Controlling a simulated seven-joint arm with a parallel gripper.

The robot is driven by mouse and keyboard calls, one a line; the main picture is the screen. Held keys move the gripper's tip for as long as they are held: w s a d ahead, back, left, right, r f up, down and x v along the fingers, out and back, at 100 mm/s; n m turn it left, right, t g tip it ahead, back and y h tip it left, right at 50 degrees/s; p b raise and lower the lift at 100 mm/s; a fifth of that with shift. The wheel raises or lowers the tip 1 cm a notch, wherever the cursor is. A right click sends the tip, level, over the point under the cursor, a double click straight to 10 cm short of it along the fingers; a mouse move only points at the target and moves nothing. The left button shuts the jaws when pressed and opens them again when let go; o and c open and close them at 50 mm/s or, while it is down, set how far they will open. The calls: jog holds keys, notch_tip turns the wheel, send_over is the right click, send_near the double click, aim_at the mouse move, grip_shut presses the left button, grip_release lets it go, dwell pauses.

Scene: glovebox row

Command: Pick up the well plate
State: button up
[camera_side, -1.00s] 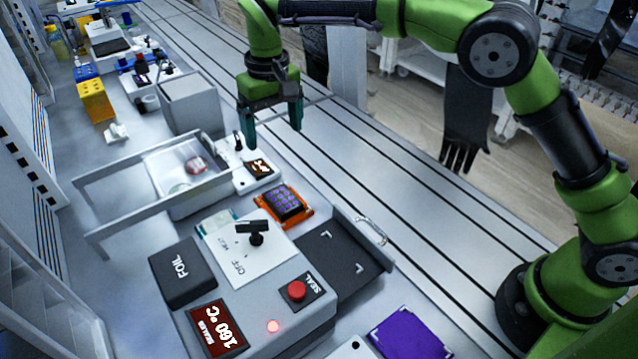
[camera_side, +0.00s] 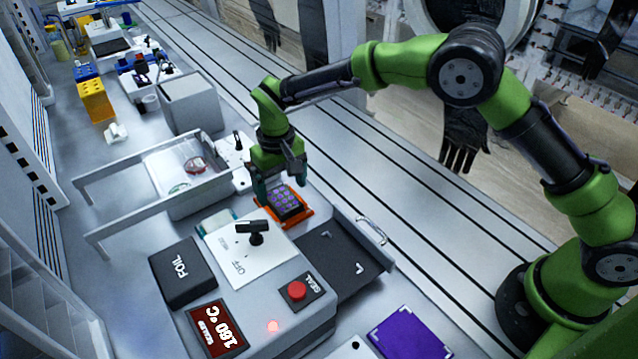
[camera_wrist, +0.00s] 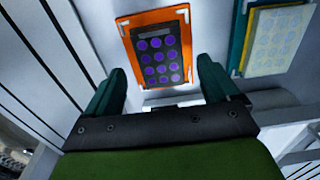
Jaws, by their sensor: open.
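The well plate (camera_side: 285,202) is a small dark block with purple round wells. It sits in an orange holder (camera_side: 298,220) between the sealer and the scale-like white device. It also shows in the wrist view (camera_wrist: 160,55), inside the orange frame, ahead of my fingers. My gripper (camera_side: 279,188) is open and points down just above and behind the plate. In the wrist view its two dark green fingers (camera_wrist: 160,85) stand apart, with the plate's near edge roughly between their tips. I cannot tell the exact height of the fingertips over the plate.
The sealer (camera_side: 255,300) with its black lever, red button and open black drawer (camera_side: 335,265) stands nearby. A grey railed tray (camera_side: 190,200) is to the left. A purple plate-like pad (camera_side: 410,335) lies at the front right. The slotted rail bench to the right is clear.

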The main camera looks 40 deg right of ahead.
aim_at(283, 201)
jog(key=shift+f, duration=1.35)
jog(key=c, duration=1)
